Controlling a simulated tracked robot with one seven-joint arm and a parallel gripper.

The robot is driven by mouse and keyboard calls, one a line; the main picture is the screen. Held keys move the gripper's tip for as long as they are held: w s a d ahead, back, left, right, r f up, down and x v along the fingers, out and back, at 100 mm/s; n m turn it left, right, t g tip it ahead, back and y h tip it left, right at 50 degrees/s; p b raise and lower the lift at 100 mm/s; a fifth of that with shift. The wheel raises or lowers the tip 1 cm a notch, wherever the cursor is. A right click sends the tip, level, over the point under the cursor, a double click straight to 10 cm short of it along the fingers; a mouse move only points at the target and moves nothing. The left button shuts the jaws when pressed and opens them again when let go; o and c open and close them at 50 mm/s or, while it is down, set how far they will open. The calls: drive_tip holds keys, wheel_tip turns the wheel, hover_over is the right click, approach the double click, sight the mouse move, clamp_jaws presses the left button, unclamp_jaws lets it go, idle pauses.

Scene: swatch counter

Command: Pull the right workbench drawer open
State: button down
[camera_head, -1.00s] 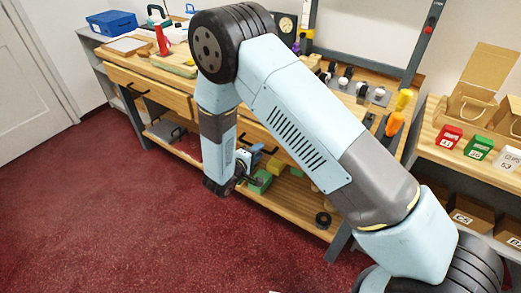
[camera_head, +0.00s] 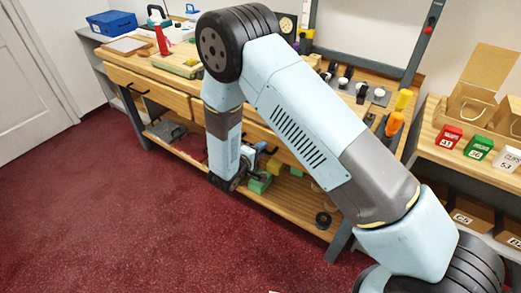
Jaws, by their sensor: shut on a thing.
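The wooden workbench (camera_head: 180,78) stands behind my arm. Its right drawer (camera_head: 258,132) shows as a strip of wooden front to the right of my forearm; the arm covers much of it, and I cannot tell how far out it sits. My gripper (camera_head: 248,157) is low in front of this drawer, small and partly hidden behind my wrist. It is shut on the drawer's dark handle (camera_head: 268,150), though the contact itself is hard to see.
The left drawer (camera_head: 165,93) has a black handle. Green and yellow blocks and a black ring (camera_head: 323,220) lie on the lower shelf. Tools cover the bench top. A side shelf with boxes (camera_head: 470,155) stands at right. Red carpet (camera_head: 110,210) is clear in front.

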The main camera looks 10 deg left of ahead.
drive_tip(key=shift+s+f, duration=0.1)
drive_tip(key=shift+f, duration=0.05)
drive_tip(key=f+v, duration=0.3)
drive_tip(key=v, duration=1.2)
drive_tip(key=s+f+v, duration=0.1)
drive_tip(key=f+v, duration=0.2)
drive_tip(key=v, duration=1.1)
drive_tip(key=shift+s+a+f, duration=0.2)
drive_tip(key=shift+s+a, duration=0.25)
drive_tip(key=shift+s, duration=0.05)
drive_tip(key=c, duration=1.4)
unclamp_jaws()
drive_tip(key=shift+c, duration=0.2)
drive_tip(key=shift+o, duration=0.9)
drive_tip(key=shift+r, duration=0.1)
drive_tip(key=shift+a, duration=0.1)
drive_tip(key=v, duration=1.3)
drive_tip(key=shift+s+a, duration=0.2)
drive_tip(key=shift+s, duration=0.1)
drive_tip(key=shift+w, duration=0.1)
